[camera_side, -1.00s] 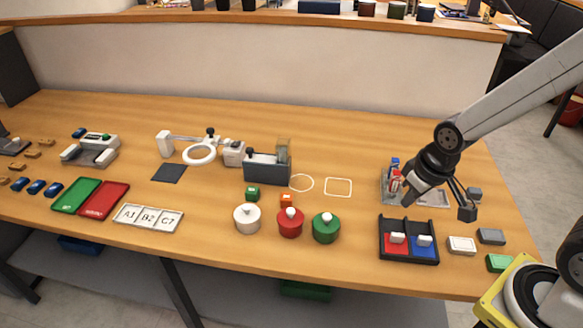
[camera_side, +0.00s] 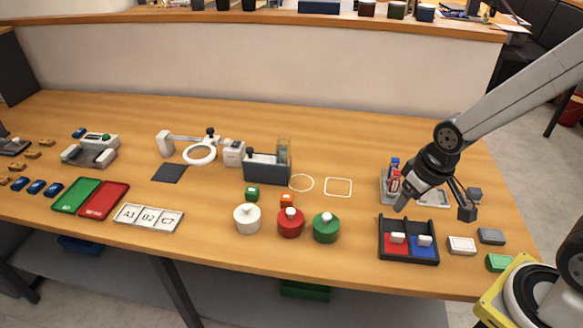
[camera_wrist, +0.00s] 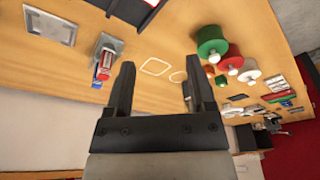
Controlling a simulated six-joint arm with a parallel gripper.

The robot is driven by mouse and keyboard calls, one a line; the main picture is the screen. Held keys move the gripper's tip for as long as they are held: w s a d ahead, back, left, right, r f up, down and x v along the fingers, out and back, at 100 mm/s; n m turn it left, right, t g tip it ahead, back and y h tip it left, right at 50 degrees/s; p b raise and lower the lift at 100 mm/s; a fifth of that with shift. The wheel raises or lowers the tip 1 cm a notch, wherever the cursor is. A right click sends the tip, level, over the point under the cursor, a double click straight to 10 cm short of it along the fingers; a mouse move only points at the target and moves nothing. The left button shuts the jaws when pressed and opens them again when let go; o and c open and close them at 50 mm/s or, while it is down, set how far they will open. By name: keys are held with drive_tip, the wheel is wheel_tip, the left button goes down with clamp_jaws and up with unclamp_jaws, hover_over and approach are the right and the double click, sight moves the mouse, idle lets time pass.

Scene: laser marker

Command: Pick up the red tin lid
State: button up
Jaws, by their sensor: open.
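The red tin (camera_side: 291,226) stands on the table in the side view, between a white tin (camera_side: 247,218) and a green tin (camera_side: 325,228). Its red lid (camera_side: 291,215) is on top and has a white knob. In the wrist view the red lid (camera_wrist: 230,62) shows beyond my right fingertip, partly crowded by the green and white tins. My gripper (camera_side: 437,203) is open and empty above the table's right part, near the black divided tray, well to the right of the red tin. Its two fingers (camera_wrist: 158,80) also show in the wrist view with bare table between them.
A dark box-shaped stand (camera_side: 267,168) is behind the tins.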

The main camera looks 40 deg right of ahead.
drive_tip(key=m+g+y, duration=0.2)
drive_tip(key=m+g, duration=0.1)
drive_tip(key=m, duration=1.4)
hover_over(291, 210)
drive_tip(key=d, duration=0.1)
drive_tip(key=f, duration=0.2)
drive_tip(key=shift+a+f, duration=0.15)
drive_tip(key=shift+f, duration=1.1)
drive_tip(key=shift+a+f, duration=0.2)
drive_tip(key=shift+f, duration=1.05)
drive_tip(key=shift+a+f, duration=0.15)
drive_tip(key=shift+f, duration=1.1)
clamp_jaws()
